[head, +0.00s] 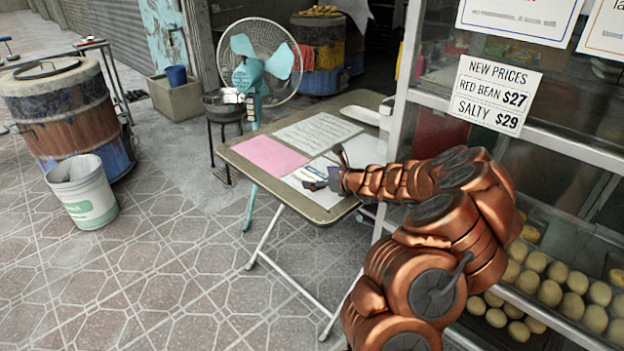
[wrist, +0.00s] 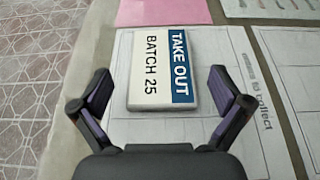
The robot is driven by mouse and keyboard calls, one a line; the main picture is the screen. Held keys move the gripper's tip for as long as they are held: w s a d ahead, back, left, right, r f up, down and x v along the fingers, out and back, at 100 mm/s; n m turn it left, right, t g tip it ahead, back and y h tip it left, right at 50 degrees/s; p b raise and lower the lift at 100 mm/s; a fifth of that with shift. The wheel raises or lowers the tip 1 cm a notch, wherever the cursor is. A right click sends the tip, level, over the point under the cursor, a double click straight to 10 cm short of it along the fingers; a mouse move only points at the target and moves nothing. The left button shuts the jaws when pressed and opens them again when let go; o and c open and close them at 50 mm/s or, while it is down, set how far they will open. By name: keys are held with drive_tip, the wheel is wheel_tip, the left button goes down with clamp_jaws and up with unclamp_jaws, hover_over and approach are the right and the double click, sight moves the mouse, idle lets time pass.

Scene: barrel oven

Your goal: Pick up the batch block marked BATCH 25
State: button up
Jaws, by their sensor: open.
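The batch block (wrist: 162,68) lies flat on a white printed sheet in the wrist view. It is white with a blue band reading TAKE OUT, and BATCH 25 is printed on the white part. My gripper (wrist: 162,95) is open and empty, its two fingers apart on either side of the block's near end and not touching it. In the head view my gripper (head: 327,172) is over the front part of the folding table (head: 242,150). There my arm and gripper largely hide the block, and I cannot make it out clearly.
A pink sheet (head: 270,157) and a white printed sheet (head: 318,131) lie farther back on the table. A glass display case (head: 545,150) with buns stands close on the right. A teal fan (head: 262,65) stands behind the table. A white bucket (head: 82,190) and barrel oven (head: 68,110) are left.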

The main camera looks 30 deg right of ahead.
drive_tip(key=shift+w+a+f, duration=0.1)
drive_tip(key=shift+w+f, duration=0.1)
drive_tip(key=shift+w, duration=0.2)
drive_tip(key=c, duration=1.2)
